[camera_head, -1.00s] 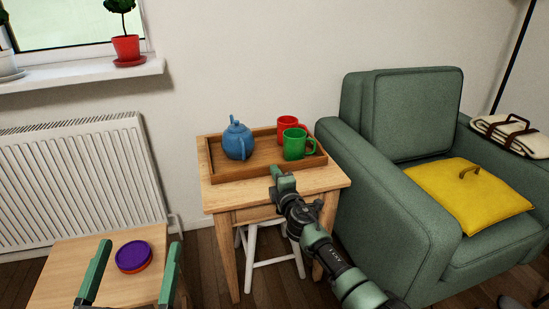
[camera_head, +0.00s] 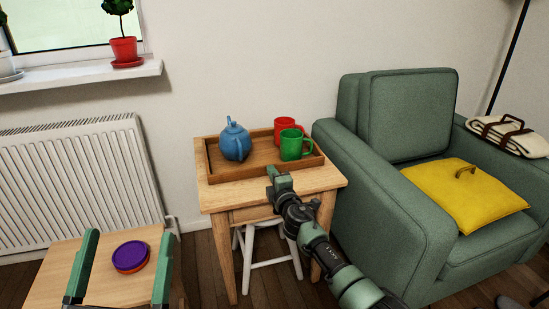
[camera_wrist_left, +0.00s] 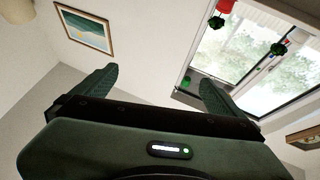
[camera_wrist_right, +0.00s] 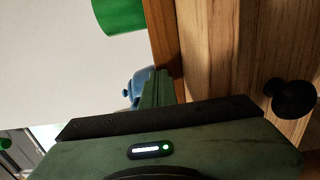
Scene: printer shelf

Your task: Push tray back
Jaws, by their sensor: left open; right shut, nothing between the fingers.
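A brown wooden tray (camera_head: 238,175) lies on a small wooden table (camera_head: 215,198) against the wall. On it stand a blue teapot (camera_head: 236,142), a red mug (camera_head: 284,126) and a green mug (camera_head: 291,145). My right gripper (camera_head: 271,171) is shut and empty at the tray's front wall; I cannot tell whether it touches. In the right wrist view its shut fingers (camera_wrist_right: 160,87) are beside the tray's side (camera_wrist_right: 166,42), with the green mug (camera_wrist_right: 120,13) and the teapot (camera_wrist_right: 143,82) beyond. My left gripper (camera_head: 129,236) is open and empty at lower left.
A purple and red round object (camera_head: 130,256) sits on another wooden table (camera_head: 55,284). A green armchair (camera_head: 400,225) with a yellow cushion (camera_head: 463,199) stands close right of the tray table. A white stool (camera_head: 268,263) is underneath. A radiator (camera_head: 75,180) is at left.

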